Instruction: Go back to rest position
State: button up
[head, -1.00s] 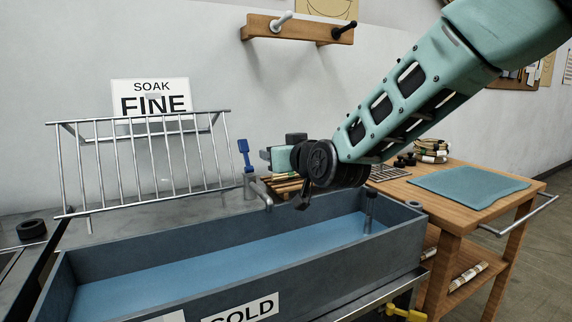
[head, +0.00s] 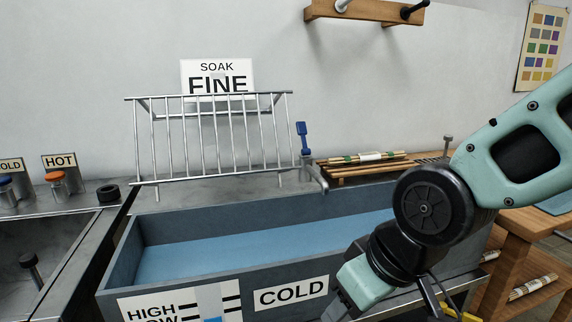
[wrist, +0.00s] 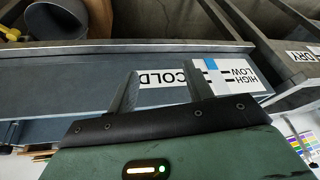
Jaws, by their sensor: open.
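My gripper (wrist: 163,92) is open and empty in the wrist view, with its two fingers apart in front of the trough's COLD label. In the head view my arm comes in from the right and the gripper points down at the bottom, in front of the trough; its fingertips are partly cut off by the frame edge. The grey trough (head: 190,287) holds blue water (head: 250,250) and bears a COLD label (head: 291,293) and a HIGH/LOW label (head: 150,308).
A metal rack (head: 210,135) stands behind the trough, with a SOAK FINE sign (head: 217,75) behind it. Cane bundles (head: 365,158) lie on a slatted stand at the back. HOT (head: 60,161) and OLD-lettered signs with jars stand at left. A wooden table (head: 530,222) is at right.

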jog(key=s+d+f+n+g+h, duration=0.1)
jog(key=s+d+g, duration=0.15)
jog(key=s, duration=0.25)
jog(key=s+d+f+g+h, duration=0.1)
jog(key=s+d+h, duration=0.15)
jog(key=s, duration=0.35)
notch_tip(320, 180, up, 15)
jog(key=p, duration=1.5)
jog(key=shift+w+y, duration=0.3)
jog(key=shift+y, duration=0.15)
jog(key=shift+f, duration=0.1)
